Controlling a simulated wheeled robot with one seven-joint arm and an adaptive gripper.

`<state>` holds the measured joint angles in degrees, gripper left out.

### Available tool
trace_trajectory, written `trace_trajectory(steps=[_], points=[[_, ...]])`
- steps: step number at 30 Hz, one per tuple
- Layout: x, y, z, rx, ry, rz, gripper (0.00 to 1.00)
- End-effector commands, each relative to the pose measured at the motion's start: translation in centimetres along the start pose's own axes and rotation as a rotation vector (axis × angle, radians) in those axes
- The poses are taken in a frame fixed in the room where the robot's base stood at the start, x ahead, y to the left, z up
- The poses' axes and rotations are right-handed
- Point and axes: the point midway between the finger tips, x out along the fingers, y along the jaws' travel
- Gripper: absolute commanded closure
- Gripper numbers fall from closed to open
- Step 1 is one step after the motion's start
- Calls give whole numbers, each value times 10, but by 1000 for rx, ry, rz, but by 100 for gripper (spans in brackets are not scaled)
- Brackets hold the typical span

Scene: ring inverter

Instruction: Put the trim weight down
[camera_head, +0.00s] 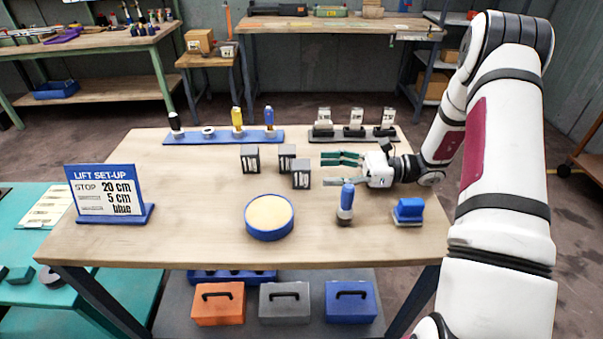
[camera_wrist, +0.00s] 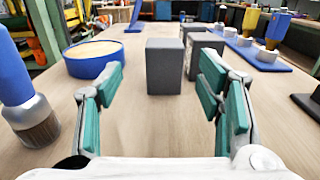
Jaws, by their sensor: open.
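Three dark grey blocks with pale markings stand upright on the wooden table; which is the trim weight I cannot tell. The nearest block (camera_head: 301,180) is just left of and slightly in front of my gripper (camera_head: 324,159) in the head view. The others are a middle block (camera_head: 287,153) and a left block (camera_head: 250,164). In the wrist view, my gripper (camera_wrist: 163,78) is open, with one grey block (camera_wrist: 164,68) ahead in the gap between its green-padded fingers, standing on the table. It does not appear gripped. Another block (camera_wrist: 203,45) stands behind it to the right.
A blue round dish (camera_head: 270,234) with a pale top, a blue-handled brush (camera_head: 346,208) and a blue block-shaped tool (camera_head: 409,211) stand at the front. A blue rack (camera_head: 220,138) and black stand (camera_head: 352,134) line the back. A sign (camera_head: 104,191) stands left.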

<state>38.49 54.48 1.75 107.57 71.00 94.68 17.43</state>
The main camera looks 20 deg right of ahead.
Motion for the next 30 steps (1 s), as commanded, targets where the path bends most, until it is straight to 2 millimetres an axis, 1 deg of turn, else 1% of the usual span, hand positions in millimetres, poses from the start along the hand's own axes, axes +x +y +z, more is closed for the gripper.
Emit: trace_trajectory(steps=[5, 11, 15, 18, 24, 25, 26, 27, 29, 30], points=[[10, 0, 1, 0, 0, 2, 39], [38, -5, 7, 0, 1, 3, 39], [53, -5, 6, 1, 0, 1, 39], [58, -5, 6, 1, 1, 0, 39], [58, -6, 6, 0, 1, 0, 39], [58, -6, 6, 0, 1, 0, 41], [58, -6, 6, 0, 1, 0, 48], [58, -6, 6, 0, 1, 0, 57], [58, -6, 6, 0, 1, 0, 71], [58, -6, 6, 0, 1, 0, 80]])
